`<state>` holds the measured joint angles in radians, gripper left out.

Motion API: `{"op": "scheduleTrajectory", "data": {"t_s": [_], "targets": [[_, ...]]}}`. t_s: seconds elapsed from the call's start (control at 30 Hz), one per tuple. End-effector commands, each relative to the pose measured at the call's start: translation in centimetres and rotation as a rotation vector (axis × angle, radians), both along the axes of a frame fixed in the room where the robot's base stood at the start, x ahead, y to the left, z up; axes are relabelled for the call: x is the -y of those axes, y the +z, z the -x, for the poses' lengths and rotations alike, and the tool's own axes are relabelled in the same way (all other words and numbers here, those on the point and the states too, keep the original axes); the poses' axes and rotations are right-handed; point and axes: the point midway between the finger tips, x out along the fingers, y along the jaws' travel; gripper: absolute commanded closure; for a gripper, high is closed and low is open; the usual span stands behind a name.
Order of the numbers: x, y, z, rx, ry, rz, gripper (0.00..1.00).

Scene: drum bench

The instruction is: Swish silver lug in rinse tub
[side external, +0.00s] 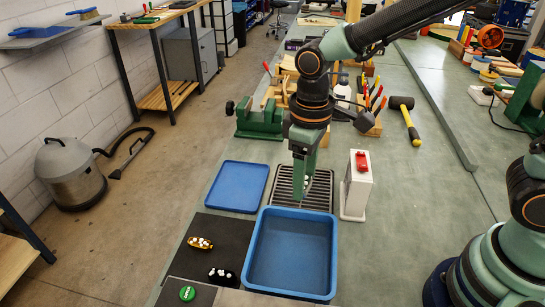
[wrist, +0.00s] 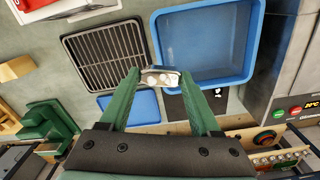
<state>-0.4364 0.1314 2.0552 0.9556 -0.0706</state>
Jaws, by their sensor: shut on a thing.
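The silver lug (wrist: 160,79) is between the two green fingertips of my gripper (wrist: 160,74) in the wrist view, pinched by them. In the side view my gripper (side external: 303,192) points down over the slatted rack, near the far edge of the blue rinse tub (side external: 248,252); the lug is hardly visible there. In the wrist view the lug overlaps the rim of the tub (wrist: 208,82). The lug appears held above the rim, not down inside. The tub's floor looks bare.
The dark rack (side external: 318,190) lies behind the tub, with a blue tray (side external: 237,187) at its left. A gold lug (side external: 200,243) and a black lug (side external: 222,275) lie on a dark mat (side external: 235,230). A white box (side external: 356,188) with a red top piece stands right of the rack.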

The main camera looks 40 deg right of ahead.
Motion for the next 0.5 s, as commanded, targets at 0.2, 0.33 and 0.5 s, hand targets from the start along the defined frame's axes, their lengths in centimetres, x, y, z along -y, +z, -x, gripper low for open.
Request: {"op": "scheduleTrajectory", "data": {"t_s": [0.2, 0.33, 0.5], "targets": [[-4.9, -3.0, 4.0, -0.003, 0.207, 0.001, 0.91], [-6.1, -3.8, 5.2, 0.0, 0.262, 0.0, 0.91], [-6.4, -4.4, 5.7, -0.002, 0.281, 0.001, 0.91]]}}
